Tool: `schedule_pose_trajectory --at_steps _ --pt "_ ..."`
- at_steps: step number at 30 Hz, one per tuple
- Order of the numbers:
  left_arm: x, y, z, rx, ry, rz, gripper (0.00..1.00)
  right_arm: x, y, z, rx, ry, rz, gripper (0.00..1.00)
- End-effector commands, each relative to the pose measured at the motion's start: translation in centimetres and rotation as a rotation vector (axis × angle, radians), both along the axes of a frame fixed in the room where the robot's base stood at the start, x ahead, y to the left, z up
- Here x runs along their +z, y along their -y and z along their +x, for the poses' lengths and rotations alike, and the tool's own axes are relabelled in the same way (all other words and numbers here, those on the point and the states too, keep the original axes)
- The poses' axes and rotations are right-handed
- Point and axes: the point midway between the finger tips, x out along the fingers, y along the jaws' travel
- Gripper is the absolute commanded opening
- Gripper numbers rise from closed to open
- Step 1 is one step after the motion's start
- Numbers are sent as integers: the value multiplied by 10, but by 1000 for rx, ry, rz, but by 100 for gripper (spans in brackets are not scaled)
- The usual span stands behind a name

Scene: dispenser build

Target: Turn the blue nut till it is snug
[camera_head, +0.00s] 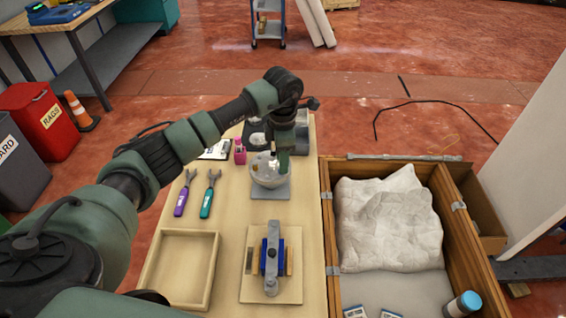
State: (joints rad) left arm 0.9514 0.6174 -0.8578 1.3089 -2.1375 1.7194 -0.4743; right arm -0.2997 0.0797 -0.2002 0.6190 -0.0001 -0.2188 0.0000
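A board (254,294) near the table's front carries an upright grey bar-like part (271,282) with blue pieces (264,257) on its sides. I cannot tell whether one of these is the blue nut. My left gripper (283,163) reaches over the table from the left and points down at a pale bowl (265,181), well behind the board. Its fingers are small and partly merge with the bowl, so their opening is unclear. A purple-handled wrench (181,200) and a teal-handled wrench (207,203) lie left of the bowl. My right gripper is not in view.
An empty wooden tray (153,264) lies left of the board. A pink container (240,154) stands left of the bowl. A wooden crate (334,262) with white wrapping (388,222) and a blue-capped bottle (463,304) stands right of the table. The table between wrenches and board is clear.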

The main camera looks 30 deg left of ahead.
Motion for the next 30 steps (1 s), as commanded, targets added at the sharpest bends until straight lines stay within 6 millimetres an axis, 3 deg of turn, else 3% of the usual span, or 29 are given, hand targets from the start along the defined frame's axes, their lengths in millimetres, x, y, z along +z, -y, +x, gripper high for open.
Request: schedule_pose_trajectory --at_steps 6,15,16,20,30 --pt "-23 0 0 1 -1 -2 37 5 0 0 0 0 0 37" --pt "-27 1 0 0 1 -3 37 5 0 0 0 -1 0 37" --pt "-27 1 0 0 1 -3 34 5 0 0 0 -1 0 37" --pt "-27 1 0 0 1 -3 0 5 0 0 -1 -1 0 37" --pt "-28 0 0 -24 2 -1 0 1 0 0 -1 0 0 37"
